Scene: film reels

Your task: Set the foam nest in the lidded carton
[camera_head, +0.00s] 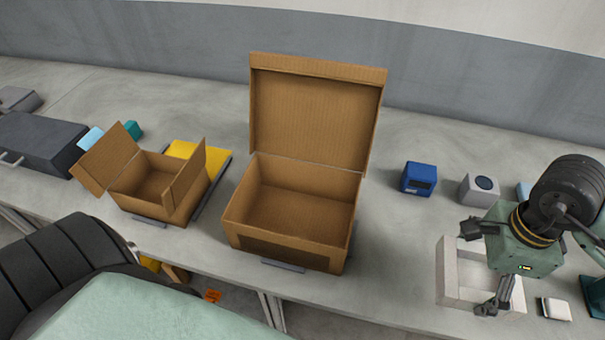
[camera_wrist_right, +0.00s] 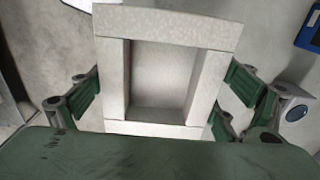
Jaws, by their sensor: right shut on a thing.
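The foam nest (camera_head: 449,272) is a pale grey-white square frame with a recess, at the right of the table in the head view. In the right wrist view the foam nest (camera_wrist_right: 168,25) sits between the fingers, its recess empty. My right gripper (camera_head: 481,266) is over it, shut on its two opposite sides; it also shows in the right wrist view (camera_wrist_right: 163,92). I cannot tell whether the nest touches the table. The lidded carton (camera_head: 293,247) stands mid-table, its lid (camera_head: 316,118) raised upright and its inside empty. My left gripper is out of view.
A smaller open carton (camera_head: 160,207) with spread flaps stands left, near a yellow slab (camera_head: 187,149) and a dark case (camera_head: 40,142). A blue box (camera_head: 419,178) and a grey box (camera_head: 479,190) stand behind the nest. The table between carton and nest is clear.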

